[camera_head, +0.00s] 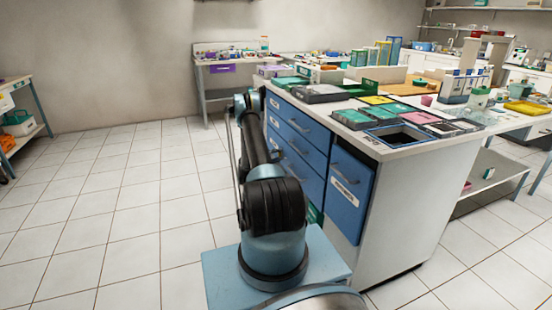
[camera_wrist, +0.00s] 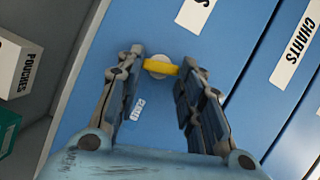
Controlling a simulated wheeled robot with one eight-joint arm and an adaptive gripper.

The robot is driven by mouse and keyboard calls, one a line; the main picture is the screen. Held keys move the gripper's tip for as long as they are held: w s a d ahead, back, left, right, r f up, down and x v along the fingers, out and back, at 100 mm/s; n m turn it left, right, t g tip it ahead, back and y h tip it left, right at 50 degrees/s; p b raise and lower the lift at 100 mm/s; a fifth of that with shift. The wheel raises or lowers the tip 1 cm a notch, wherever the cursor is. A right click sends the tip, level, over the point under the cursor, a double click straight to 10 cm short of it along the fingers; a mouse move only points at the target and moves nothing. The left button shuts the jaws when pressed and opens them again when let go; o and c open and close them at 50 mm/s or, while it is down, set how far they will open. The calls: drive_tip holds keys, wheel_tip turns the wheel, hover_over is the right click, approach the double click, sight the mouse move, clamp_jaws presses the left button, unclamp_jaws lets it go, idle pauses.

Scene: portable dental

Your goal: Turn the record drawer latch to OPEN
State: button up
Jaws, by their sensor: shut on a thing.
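The yellow record drawer latch (camera_wrist: 161,68) sits on a pale round base on a blue drawer front (camera_wrist: 150,25) in the wrist view. My gripper (camera_wrist: 164,62) has one finger on each side of the latch and is shut on it. The latch bar lies roughly across the picture, between the fingertips. A small white label (camera_wrist: 137,109) is on the blue front between the fingers, too small to read surely. In the head view my arm reaches along the blue drawer cabinet (camera_head: 298,128); the gripper and latch are hidden there.
A drawer labelled CHARTS (camera_wrist: 297,45) is to the right in the wrist view. A box labelled POUCHES (camera_wrist: 20,68) is at the left. In the head view, trays (camera_head: 402,135) cover the cabinet's top. The tiled floor (camera_head: 110,215) at the left is clear.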

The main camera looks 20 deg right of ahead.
drive_tip(key=shift+s+d+f+m, duration=0.1)
drive_tip(key=shift+s+f+m, duration=0.1)
drive_tip(key=shift+m, duration=0.4)
drive_tip(key=o, duration=1.1)
drive_tip(key=shift+c, duration=0.2)
drive_tip(key=shift+a, duration=0.35)
drive_tip(key=f+v, duration=0.1)
drive_tip(key=v, duration=1)
drive_tip(key=shift+s, duration=0.2)
